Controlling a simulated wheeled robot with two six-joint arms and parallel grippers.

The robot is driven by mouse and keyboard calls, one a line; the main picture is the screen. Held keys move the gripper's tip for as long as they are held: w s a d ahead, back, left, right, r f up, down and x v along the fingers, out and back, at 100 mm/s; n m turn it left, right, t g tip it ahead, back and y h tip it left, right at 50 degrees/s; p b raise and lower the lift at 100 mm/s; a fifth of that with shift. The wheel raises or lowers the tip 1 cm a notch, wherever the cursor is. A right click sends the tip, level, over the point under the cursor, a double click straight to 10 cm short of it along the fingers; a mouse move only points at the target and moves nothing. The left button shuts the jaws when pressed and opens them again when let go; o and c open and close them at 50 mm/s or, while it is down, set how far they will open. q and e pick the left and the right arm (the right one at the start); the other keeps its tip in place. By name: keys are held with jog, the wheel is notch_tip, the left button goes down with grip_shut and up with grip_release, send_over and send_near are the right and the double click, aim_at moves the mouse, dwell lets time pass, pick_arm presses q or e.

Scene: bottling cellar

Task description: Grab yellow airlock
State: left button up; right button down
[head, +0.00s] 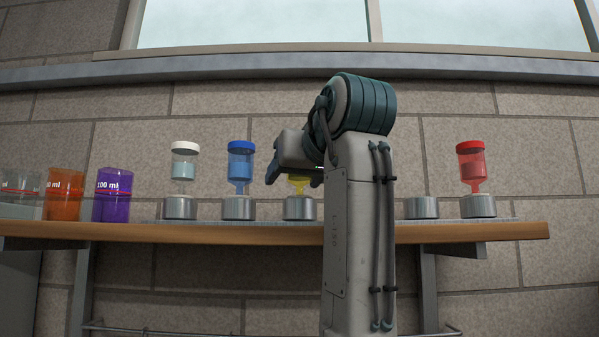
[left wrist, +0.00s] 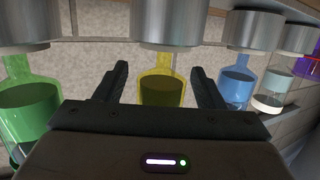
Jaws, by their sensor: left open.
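The yellow airlock (head: 299,186) stands in a grey metal holder (head: 299,208) on the wooden shelf. Its upper part is hidden behind my left gripper (head: 293,177) in the head view. In the left wrist view, which looks upside down, the yellow airlock (left wrist: 162,90) is between the two dark fingers of my left gripper (left wrist: 160,72). The fingers are open, with a gap visible on each side of it. My right gripper is in neither view.
A blue airlock (head: 239,165) and a white-capped one (head: 184,162) stand left of the yellow one. A green airlock (left wrist: 25,105) is its other neighbour. A red airlock (head: 471,168) stands right, beside an empty holder (head: 422,208). Beakers, including a purple one (head: 111,198), stand far left.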

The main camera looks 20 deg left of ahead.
pick_arm(q)
jog(key=shift+w+a, duration=0.1)
jog(key=c, duration=1.1)
